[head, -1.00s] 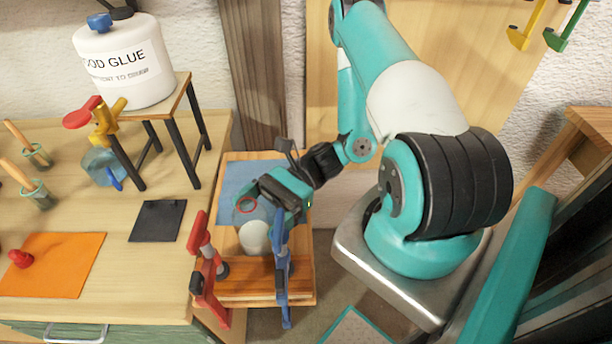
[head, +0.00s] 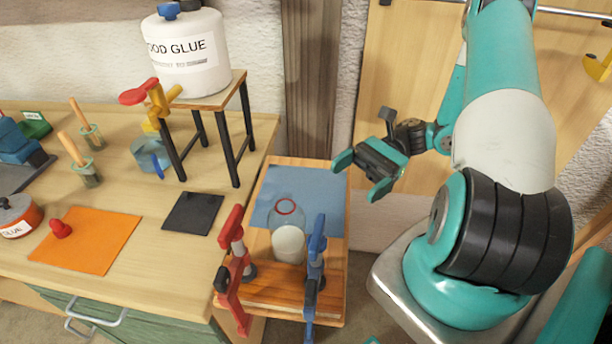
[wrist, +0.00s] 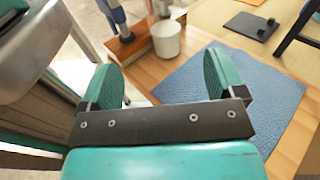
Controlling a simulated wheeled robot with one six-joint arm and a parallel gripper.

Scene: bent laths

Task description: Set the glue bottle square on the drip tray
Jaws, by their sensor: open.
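The glue bottle (head: 288,240) is clear, with white glue in its lower part and a red ring at the top. It stands upright on the wooden board, at the near edge of the blue mat (head: 268,186), between a red clamp and a blue clamp. It also shows in the wrist view (wrist: 166,42), its clear top hard to make out there.
The red clamp (head: 235,265) and blue clamp (head: 315,265) flank the bottle closely. A large wood glue drum (head: 187,55) stands on a small black-legged stand (head: 235,135) behind the dark square. An orange mat (head: 88,242) with a red knob lies to its left.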

